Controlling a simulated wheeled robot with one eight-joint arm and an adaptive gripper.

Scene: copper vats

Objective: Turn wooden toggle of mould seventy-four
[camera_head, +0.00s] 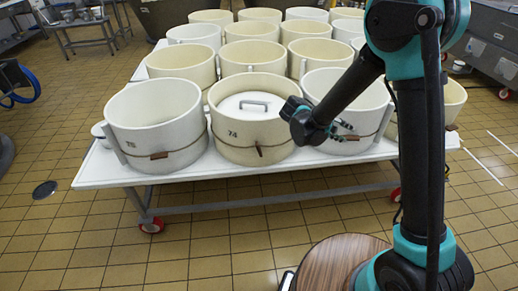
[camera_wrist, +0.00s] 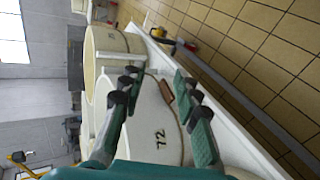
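Mould seventy-four (camera_head: 228,128) is a cream tub at the front of the white table, with a white lid inside. Its small wooden toggle (camera_head: 259,151) hangs on the cord around its front and stands roughly upright. My gripper (camera_head: 348,131) is to the right of it, in front of the mould to the right, apart from the toggle. In the wrist view my gripper (camera_wrist: 156,74) has its two fingers spread with nothing between them. Behind them is a mould marked 72 (camera_wrist: 150,120) with its brown toggle (camera_wrist: 166,91). The toggle of seventy-four is not identifiable there.
A mould (camera_head: 155,110) with a flat-lying toggle (camera_head: 159,156) stands left of seventy-four. Several more moulds fill the white table (camera_head: 190,179) behind. The table has red wheels (camera_head: 152,225).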

